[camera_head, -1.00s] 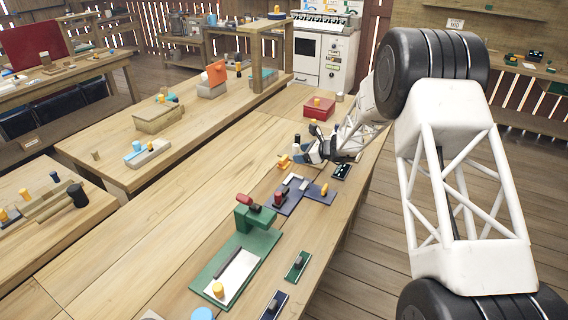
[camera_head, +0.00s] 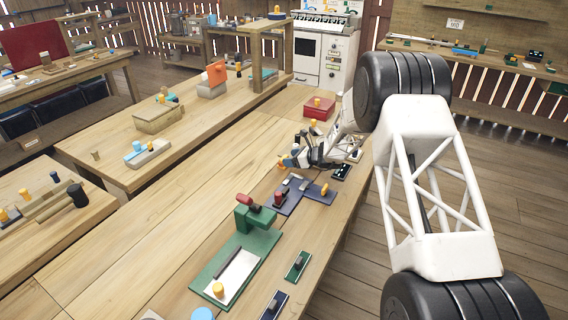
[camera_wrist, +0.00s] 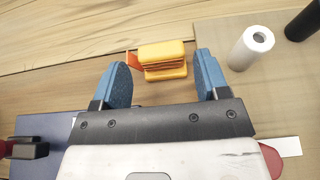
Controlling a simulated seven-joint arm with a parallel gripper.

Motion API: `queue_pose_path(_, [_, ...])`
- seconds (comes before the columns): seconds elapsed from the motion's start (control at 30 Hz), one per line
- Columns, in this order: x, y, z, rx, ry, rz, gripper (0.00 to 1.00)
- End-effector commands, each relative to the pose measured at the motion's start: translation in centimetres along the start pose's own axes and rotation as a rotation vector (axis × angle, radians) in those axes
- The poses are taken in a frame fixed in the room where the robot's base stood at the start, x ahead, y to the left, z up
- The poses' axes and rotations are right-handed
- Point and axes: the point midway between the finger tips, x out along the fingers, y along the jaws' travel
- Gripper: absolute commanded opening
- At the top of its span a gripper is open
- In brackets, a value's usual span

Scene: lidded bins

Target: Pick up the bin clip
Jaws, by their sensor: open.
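The bin clip appears to be the yellow-orange clip (camera_wrist: 162,58) with stacked ridges and a small orange tab at its left, lying on the wooden table in the wrist view. In the head view it is a small orange shape (camera_head: 281,165) beside my gripper (camera_head: 290,161), partly covered. In the wrist view my gripper (camera_wrist: 163,72) has its two blue fingers spread, one to each side of the clip. The clip lies just beyond the fingertips, roughly centred between them. The gap between fingers is empty.
A white cylinder (camera_wrist: 251,47) stands close right of the right finger, with a black cylinder (camera_wrist: 304,20) beyond. A dark blue board (camera_wrist: 42,128) lies at left. In the head view a green press (camera_head: 243,248) is nearer and a red box (camera_head: 318,108) farther off.

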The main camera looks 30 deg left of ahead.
Motion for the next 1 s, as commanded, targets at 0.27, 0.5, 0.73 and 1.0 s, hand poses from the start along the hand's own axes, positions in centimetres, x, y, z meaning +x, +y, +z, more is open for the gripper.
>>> queue_pose_path(0.27, [0.7, 0.0, -0.1, 0.001, 0.000, 0.000, 0.68])
queue_pose_path(0.5, [0.9, 0.0, -0.1, 0.001, 0.000, 0.000, 0.68])
queue_pose_path(0.73, [2.2, 0.0, 0.0, 0.001, -0.001, 0.001, 0.68])
queue_pose_path(1.0, [4.9, -0.1, 0.0, 0.000, -0.001, 0.000, 0.68])
